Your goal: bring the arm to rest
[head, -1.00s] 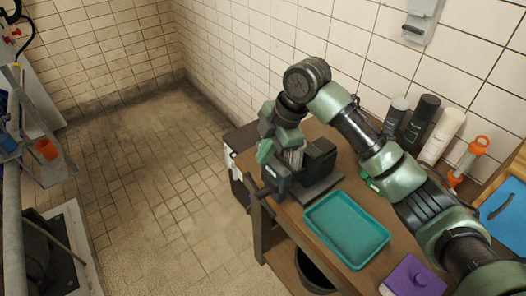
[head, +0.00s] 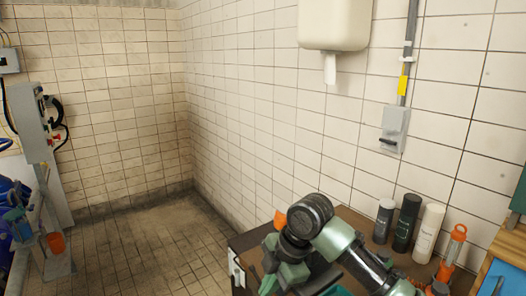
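My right arm (head: 345,245) comes in from the lower right in the head view, over the wooden table (head: 345,212) by the tiled wall. It bends at a dark round joint (head: 310,214), and the gripper end (head: 283,276) hangs down at the bottom edge. The fingers are cut off or hidden there, so I cannot tell whether they are open or hold anything. My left gripper is not in view.
A grey bottle (head: 384,220), a black bottle (head: 406,222), a white bottle (head: 428,232) and an orange-capped bottle (head: 453,250) stand along the wall. A wall dispenser (head: 334,22) hangs above. The tiled floor (head: 150,245) left of the table is clear.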

